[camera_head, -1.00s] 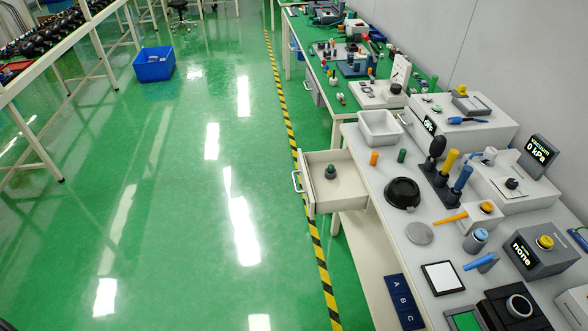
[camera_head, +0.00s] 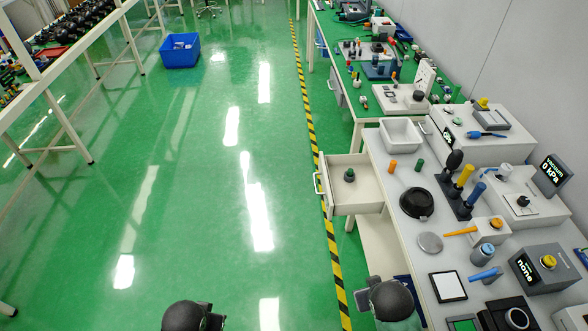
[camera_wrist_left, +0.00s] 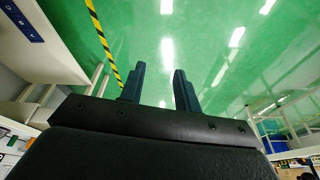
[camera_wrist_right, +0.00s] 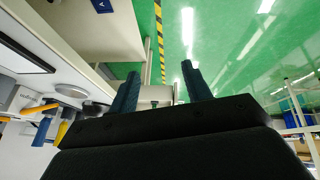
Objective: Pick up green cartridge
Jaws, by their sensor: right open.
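A small green cartridge (camera_head: 420,165) stands upright on the white workbench, right of an orange cartridge (camera_head: 392,166) and in front of a white bin. A dark green knobbed object (camera_head: 349,175) sits in the open drawer. My left gripper (camera_wrist_left: 158,88) is open and empty over the floor in the left wrist view. My right gripper (camera_wrist_right: 162,90) is open and empty in the right wrist view, near the bench's front side. In the head view only the dark rounded ends of my arms show at the bottom, well short of the cartridge.
The open drawer (camera_head: 352,199) juts left from the workbench. A white bin (camera_head: 401,133), a black bowl (camera_head: 416,203), a rack with coloured handles (camera_head: 458,190) and a grey disc (camera_head: 430,242) stand around the cartridges.

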